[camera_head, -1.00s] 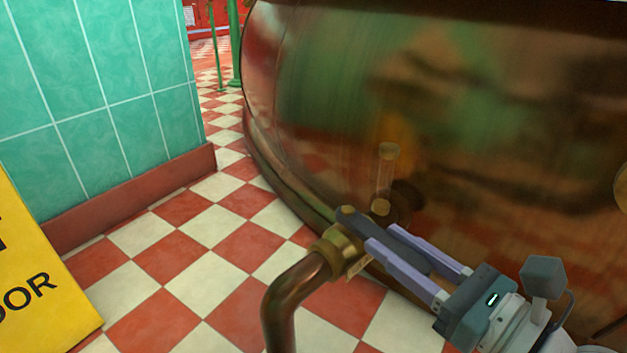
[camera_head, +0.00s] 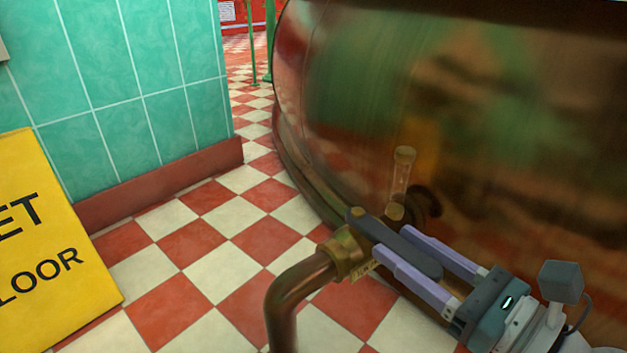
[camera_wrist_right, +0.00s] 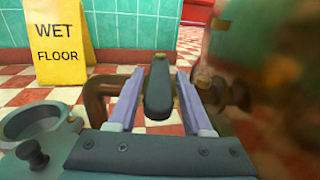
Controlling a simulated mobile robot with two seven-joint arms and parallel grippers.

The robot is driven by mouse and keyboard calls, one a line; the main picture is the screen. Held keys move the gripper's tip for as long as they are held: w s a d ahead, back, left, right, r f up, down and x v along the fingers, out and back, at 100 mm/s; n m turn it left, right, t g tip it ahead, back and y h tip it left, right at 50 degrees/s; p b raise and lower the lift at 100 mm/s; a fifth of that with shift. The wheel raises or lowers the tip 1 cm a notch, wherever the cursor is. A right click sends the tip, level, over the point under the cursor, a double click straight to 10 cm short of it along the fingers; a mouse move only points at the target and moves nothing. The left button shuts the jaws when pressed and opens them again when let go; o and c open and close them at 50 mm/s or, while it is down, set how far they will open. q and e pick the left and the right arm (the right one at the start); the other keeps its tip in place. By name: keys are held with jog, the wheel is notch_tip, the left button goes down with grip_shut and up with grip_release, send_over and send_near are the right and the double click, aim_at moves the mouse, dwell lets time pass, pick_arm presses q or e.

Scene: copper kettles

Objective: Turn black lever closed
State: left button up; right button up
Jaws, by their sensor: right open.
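The black lever (camera_head: 408,252) sits on a brass valve (camera_head: 346,252) at the end of a copper pipe, low in front of the big copper kettle (camera_head: 480,130). Its pivot end is at the upper left and its free end points to the lower right. My right gripper (camera_head: 398,238) is open, with one pale purple finger along each side of the lever. In the right wrist view the lever (camera_wrist_right: 158,90) lies between the fingers, with a gap visible on both sides. My left gripper is not in view.
A copper pipe (camera_head: 285,300) bends down from the valve. A small glass sight tube (camera_head: 402,175) stands behind the lever by the kettle. A yellow wet-floor sign (camera_head: 55,250) stands at the left before a green tiled wall (camera_head: 140,90). The checkered floor between is clear.

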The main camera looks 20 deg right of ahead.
jog(key=shift+o, duration=1)
jog(key=p+v, duration=0.3)
jog(key=v, duration=0.7)
